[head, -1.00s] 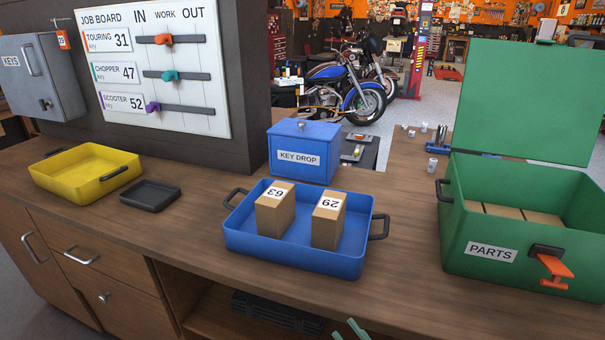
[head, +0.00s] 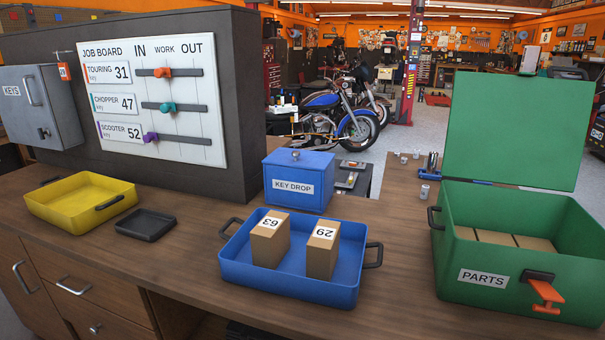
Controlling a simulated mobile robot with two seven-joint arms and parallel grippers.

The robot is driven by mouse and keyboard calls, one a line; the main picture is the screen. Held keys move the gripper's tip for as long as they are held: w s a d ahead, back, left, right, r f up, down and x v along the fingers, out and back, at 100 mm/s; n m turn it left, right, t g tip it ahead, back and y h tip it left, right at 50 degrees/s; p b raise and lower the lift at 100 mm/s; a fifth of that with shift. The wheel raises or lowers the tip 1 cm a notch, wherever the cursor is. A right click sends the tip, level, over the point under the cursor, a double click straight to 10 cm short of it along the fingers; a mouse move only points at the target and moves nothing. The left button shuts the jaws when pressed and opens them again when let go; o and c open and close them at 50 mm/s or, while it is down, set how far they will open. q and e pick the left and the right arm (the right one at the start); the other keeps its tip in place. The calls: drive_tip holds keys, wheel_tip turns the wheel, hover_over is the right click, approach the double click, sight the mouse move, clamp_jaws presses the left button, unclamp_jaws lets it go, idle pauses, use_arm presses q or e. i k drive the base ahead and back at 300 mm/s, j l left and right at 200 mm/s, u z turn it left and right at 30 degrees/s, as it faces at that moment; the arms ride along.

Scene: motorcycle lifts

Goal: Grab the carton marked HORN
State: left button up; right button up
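No carton with a readable HORN mark shows in the head view. Two brown cartons stand in the blue tray (head: 290,286): one marked 63 (head: 268,246) at left and one marked 29 (head: 321,259) at right. Several brown cartons (head: 497,238) lie inside the open green PARTS box (head: 470,258); only their tops show, and I see no marks on them. Neither of my grippers is in view.
A yellow tray (head: 80,203), a small black tray (head: 146,223) and a blue KEY DROP box (head: 298,181) stand on the wooden counter (head: 190,262). The green lid (head: 515,132) is raised. An orange latch (head: 545,293) juts from the box front.

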sight(323, 246)
drive_tip(key=i+j+z, duration=0.25)
drive_tip(key=j, duration=0.55)
drive_tip(key=i+j+z, duration=0.1)
drive_tip(key=j+z, duration=0.2)
drive_tip(key=j, duration=0.55)
drive_tip(key=j+z, duration=0.25)
drive_tip(key=j, duration=0.6)
